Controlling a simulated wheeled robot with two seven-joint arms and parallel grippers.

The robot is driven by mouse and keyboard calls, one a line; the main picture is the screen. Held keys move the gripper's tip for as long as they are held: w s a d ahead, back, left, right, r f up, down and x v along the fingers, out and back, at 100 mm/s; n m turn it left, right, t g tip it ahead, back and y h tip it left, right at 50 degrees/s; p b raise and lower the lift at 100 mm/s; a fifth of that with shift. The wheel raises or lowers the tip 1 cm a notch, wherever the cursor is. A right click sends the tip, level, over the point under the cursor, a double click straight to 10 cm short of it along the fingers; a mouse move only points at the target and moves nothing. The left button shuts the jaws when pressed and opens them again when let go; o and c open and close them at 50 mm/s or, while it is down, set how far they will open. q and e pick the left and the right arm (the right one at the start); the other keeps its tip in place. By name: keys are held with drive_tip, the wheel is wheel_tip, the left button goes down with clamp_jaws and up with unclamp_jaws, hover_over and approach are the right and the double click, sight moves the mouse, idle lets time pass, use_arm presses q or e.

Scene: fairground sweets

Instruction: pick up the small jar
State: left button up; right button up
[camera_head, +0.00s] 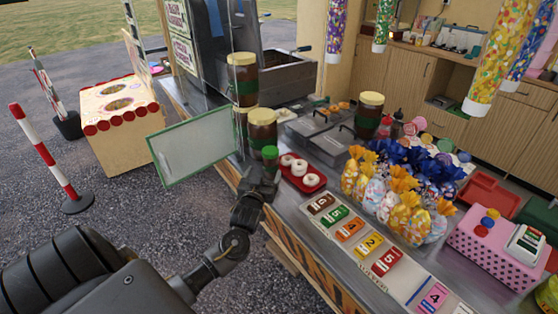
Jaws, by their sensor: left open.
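The small jar (270,155) has a green lid and brown contents. It stands on the metal counter near its left edge, in front of a larger jar (262,128) with a cream lid. My left gripper (262,179) is open at the counter edge, just in front of and below the small jar in the picture. It hides the jar's lower part, and I cannot tell whether it touches the jar. My right gripper is not in view.
A green-framed panel (192,146) stands left of the jars. A red tray (302,172) with white rings lies right of the small jar. Price cards (350,231) and wrapped sweet bags (400,195) fill the counter farther right. More cream-lidded jars (243,75) stand behind.

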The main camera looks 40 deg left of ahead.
sight(268, 158)
use_arm(q)
drive_tip(key=w, duration=0.1)
drive_tip(key=a+r, duration=0.1)
drive_tip(key=w, duration=0.1)
drive_tip(key=shift+w+a+r+p, duration=0.25)
drive_tip(key=shift+w+r+p, duration=0.1)
drive_tip(key=shift+f+x, duration=0.25)
drive_tip(key=shift+x, duration=1)
drive_tip(key=shift+w, duration=0.15)
drive_tip(key=shift+r, duration=0.1)
drive_tip(key=shift+w+a+p, duration=0.2)
drive_tip(key=shift+w+p, duration=0.15)
drive_tip(key=shift+p, duration=0.05)
drive_tip(key=p+x, duration=0.1)
drive_tip(key=x, duration=0.2)
drive_tip(key=shift+w+a, duration=0.15)
drive_tip(key=shift+w, duration=0.05)
drive_tip(key=shift+w+a, duration=0.15)
drive_tip(key=shift+w, duration=0.2)
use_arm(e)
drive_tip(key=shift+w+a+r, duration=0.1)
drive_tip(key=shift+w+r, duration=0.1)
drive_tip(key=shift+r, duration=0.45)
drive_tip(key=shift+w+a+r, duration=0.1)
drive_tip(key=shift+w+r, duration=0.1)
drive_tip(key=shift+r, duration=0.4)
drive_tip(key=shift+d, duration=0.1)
